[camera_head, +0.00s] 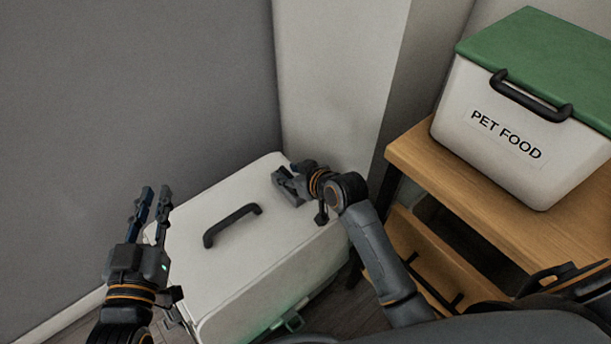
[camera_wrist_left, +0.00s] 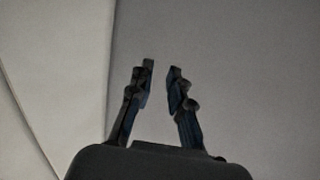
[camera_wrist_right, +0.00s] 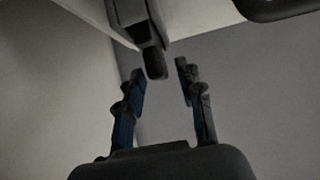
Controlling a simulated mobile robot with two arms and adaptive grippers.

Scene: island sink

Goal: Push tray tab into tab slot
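A white box (camera_head: 265,240) with a black top handle (camera_head: 232,224) stands on the floor by the wall. In the right wrist view, a dark grey fitting with a black end (camera_wrist_right: 154,62) sticks out from the box's pale edge. I cannot tell whether it is the tray tab. My right gripper (camera_head: 283,182) is at the box's far right top edge. Its fingers are apart, and the black end is in line with the gap between them. My left gripper (camera_head: 156,192) is open and empty at the box's left side. No tab slot is clearly seen.
A wooden stand (camera_head: 470,195) at the right holds a white pet food bin (camera_head: 500,145) with a green lid (camera_head: 535,55). Walls close off the left and back. A small grey-green part (camera_head: 294,322) shows at the box's lower front. Some floor shows in front.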

